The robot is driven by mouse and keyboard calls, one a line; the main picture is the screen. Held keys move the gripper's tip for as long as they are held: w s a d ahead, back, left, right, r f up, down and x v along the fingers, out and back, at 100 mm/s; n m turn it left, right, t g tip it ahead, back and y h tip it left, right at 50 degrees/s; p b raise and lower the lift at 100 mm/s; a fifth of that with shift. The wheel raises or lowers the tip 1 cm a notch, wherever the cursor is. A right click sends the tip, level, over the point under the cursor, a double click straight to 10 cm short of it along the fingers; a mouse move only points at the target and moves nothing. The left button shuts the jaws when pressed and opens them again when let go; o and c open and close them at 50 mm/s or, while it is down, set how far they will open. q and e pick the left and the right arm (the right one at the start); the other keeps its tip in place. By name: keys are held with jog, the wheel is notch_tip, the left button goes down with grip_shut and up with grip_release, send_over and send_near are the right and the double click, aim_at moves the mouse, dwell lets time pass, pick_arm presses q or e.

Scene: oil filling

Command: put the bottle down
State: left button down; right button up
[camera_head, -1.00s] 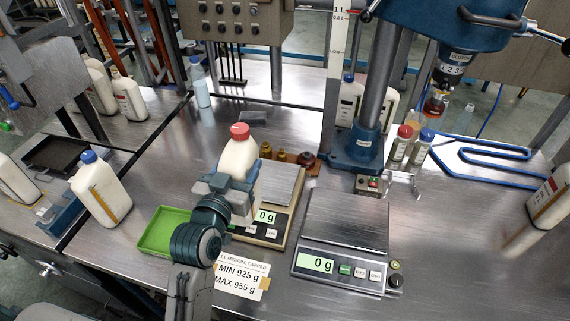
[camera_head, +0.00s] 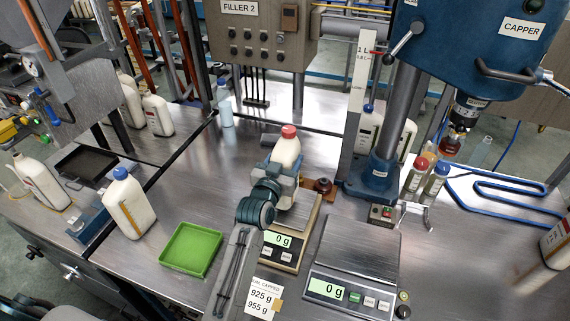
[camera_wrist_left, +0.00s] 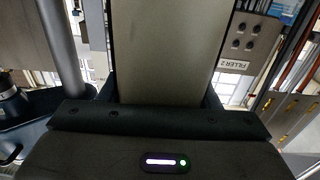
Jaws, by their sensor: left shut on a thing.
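The white bottle with a red cap (camera_head: 286,152) is upright in my left gripper (camera_head: 276,188), which is shut around its body. It is over the rear part of the left scale (camera_head: 291,249), whose display reads 0 g. The gripper hides the bottle's base and part of the weighing plate, so I cannot see any gap below it. In the left wrist view the pale bottle body (camera_wrist_left: 172,50) fills the space between the fingers (camera_wrist_left: 160,118). My right gripper is not in view.
A second scale (camera_head: 352,262) reading 0 g stands to the right. A green tray (camera_head: 191,249) lies empty to the left. A blue-capped bottle (camera_head: 130,205) stands further left.

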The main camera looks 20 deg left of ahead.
pick_arm(q)
jog(key=shift+f, duration=1.3)
jog(key=shift+c, duration=2.4)
grip_release()
jog(key=shift+s+f, duration=0.1)
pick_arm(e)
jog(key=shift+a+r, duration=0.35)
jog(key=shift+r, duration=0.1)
pick_arm(q)
jog(key=s+b, duration=0.3)
jog(key=s, duration=0.9)
jog(key=shift+a, duration=0.35)
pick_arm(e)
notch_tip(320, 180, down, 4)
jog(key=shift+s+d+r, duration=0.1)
